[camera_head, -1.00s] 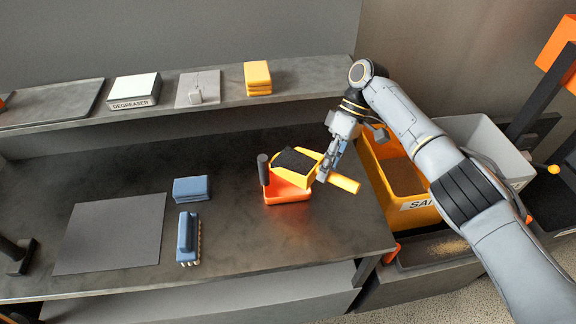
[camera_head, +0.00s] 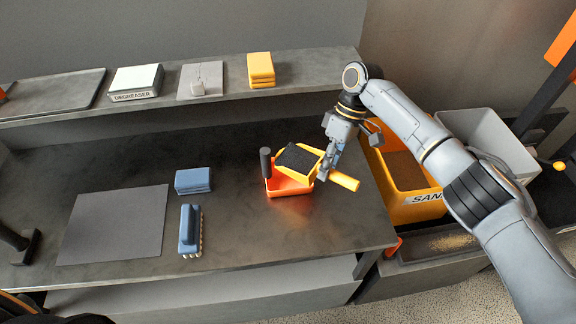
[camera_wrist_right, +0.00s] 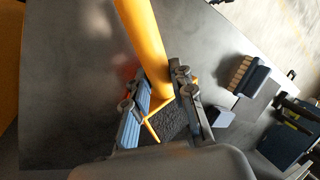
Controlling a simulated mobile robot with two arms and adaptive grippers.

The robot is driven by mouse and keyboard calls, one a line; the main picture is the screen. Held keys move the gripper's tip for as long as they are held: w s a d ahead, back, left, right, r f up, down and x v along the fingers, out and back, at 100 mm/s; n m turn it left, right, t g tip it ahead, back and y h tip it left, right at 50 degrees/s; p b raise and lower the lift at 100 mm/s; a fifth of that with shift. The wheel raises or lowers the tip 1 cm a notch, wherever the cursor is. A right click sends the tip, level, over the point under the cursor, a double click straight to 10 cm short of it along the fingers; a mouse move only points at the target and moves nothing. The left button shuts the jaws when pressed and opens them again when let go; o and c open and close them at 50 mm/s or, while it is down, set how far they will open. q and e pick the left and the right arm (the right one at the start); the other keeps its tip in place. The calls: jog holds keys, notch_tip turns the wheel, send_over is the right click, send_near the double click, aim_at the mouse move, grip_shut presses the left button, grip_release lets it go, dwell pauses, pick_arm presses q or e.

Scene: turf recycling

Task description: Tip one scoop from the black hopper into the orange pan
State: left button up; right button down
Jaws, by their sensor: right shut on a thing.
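My right gripper (camera_head: 328,168) is shut on the yellow scoop (camera_head: 310,157), whose handle sticks out to the right. The scoop is tilted and carries black granules (camera_head: 297,157). It is over the orange pan (camera_head: 290,190), which sits on the dark bench and has a black upright grip at its left. I cannot tell whether scoop and pan touch. In the right wrist view, the yellow handle (camera_wrist_right: 142,40) passes between the fingers, with black granules (camera_wrist_right: 172,122) beyond. The pan's inside is mostly hidden by the scoop. I cannot make out the black hopper.
A yellow bin labelled SAND (camera_head: 405,205) and a pale grey bin (camera_head: 485,135) stand right of the bench. Blue blocks (camera_head: 193,180), a blue brush (camera_head: 190,232) and a grey mat (camera_head: 115,225) lie to the left. A shelf (camera_head: 225,95) runs behind.

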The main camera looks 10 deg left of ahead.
jog(key=shift+s+a+r+t+p, duration=0.15)
jog(key=shift+s+r+t+p, duration=0.1)
jog(key=shift+r+t+p, duration=0.15)
jog(key=shift+s+a+f+t+h, duration=0.15)
jog(key=shift+s+t+h, duration=0.05)
jog(key=shift+t+h, duration=0.25)
jog(key=shift+s+a+f+t+h, duration=0.15)
jog(key=shift+t+h, duration=0.2)
jog(key=shift+t, duration=0.2)
jog(key=shift+s+f+t+h+b, duration=0.15)
jog(key=shift+t+h+b, duration=0.15)
jog(key=shift+t+b, duration=0.25)
pick_arm(q)
jog(key=shift+w+b, duration=0.15)
jog(key=shift+b, duration=0.15)
pick_arm(e)
jog(key=f+t+h, duration=0.1)
jog(key=t+h, duration=0.1)
jog(key=t, duration=0.2)
jog(key=s+n+t+h, duration=0.1)
jog(key=t+h, duration=0.1)
jog(key=t, duration=0.3)
jog(key=s+a+f+n+t+h, duration=0.1)
jog(key=t+h, duration=0.2)
jog(key=t, duration=0.2)
jog(key=shift+s+a+f, duration=0.1)
jog(key=shift+s+f, duration=0.15)
jog(key=shift+f, duration=0.1)
